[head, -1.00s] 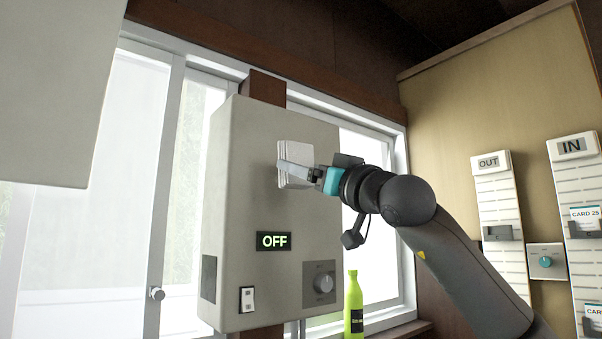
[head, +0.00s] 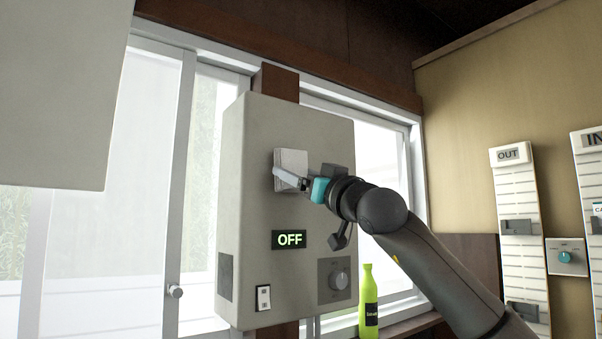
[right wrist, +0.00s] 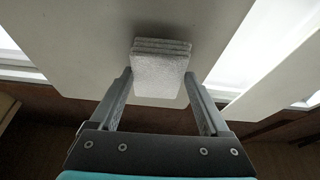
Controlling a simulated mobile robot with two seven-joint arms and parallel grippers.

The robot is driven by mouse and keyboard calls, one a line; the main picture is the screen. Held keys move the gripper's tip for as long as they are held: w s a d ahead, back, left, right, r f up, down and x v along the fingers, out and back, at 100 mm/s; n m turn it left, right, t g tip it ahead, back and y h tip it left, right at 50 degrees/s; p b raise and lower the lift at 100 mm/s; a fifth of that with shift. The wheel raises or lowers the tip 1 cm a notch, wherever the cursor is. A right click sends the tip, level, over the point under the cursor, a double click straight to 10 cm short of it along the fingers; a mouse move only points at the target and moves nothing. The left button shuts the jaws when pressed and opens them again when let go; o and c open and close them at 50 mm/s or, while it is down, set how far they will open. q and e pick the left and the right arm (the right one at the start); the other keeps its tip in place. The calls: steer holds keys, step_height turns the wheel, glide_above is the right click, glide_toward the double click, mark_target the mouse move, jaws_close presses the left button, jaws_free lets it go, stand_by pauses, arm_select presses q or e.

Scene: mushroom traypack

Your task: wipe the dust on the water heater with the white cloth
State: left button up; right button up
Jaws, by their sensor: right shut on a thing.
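The water heater (head: 240,200) is a grey box on the wall by the window, with a lit OFF display (head: 289,239) and a knob (head: 338,280). My right gripper (head: 291,178) is at the upper part of its front face. It is shut on the white cloth (head: 291,160), a folded stack of layers held against or very near the front panel. In the right wrist view the cloth (right wrist: 160,72) sits between the two fingers. I cannot make out dust on the panel. My left gripper is not in view.
A green bottle (head: 369,300) stands on the sill at the heater's lower right. A grey panel (head: 60,90) fills the upper left. Card racks (head: 517,230) and a small knob box (head: 566,257) are on the right wall.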

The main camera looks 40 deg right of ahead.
steer(key=shift+w+d+p, duration=0.1)
steer(key=shift+w+p, duration=0.5)
steer(key=shift+w, duration=0.45)
stand_by(0.4)
steer(key=shift+s+d+p, duration=0.1)
steer(key=shift+d+p, duration=0.6)
steer(key=shift+d, duration=0.25)
steer(key=shift+a, duration=0.95)
